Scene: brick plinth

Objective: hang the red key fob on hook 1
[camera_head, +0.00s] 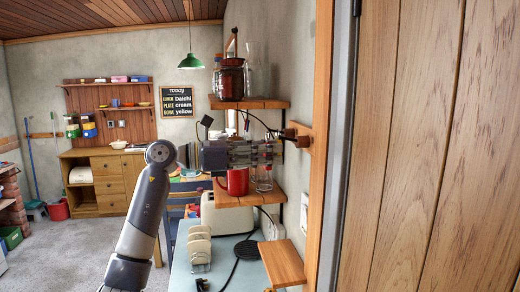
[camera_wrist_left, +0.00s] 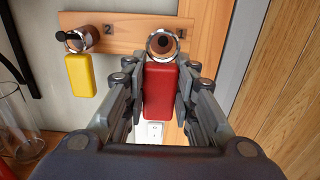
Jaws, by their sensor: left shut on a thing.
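In the left wrist view, the red key fob (camera_wrist_left: 160,90) is between the fingers of my left gripper (camera_wrist_left: 161,92), which is shut on it. Its metal ring (camera_wrist_left: 148,48) shows at the end of hook 1 (camera_wrist_left: 164,43); I cannot tell whether it is around the peg or just in front of it. Hook 1 is on the wooden rail (camera_wrist_left: 125,32), right of hook 2 (camera_wrist_left: 74,41). In the head view my left gripper (camera_head: 275,153) reaches the rail (camera_head: 299,134) on the wall; the fob cannot be made out there. My right gripper is not in view.
A yellow key fob (camera_wrist_left: 80,76) hangs at hook 2, close left of my gripper. A glass (camera_wrist_left: 18,125) stands lower left. In the head view, shelves with a jar (camera_head: 231,80) and a red mug (camera_head: 238,182) are near my arm. A wooden door (camera_head: 430,150) fills the right.

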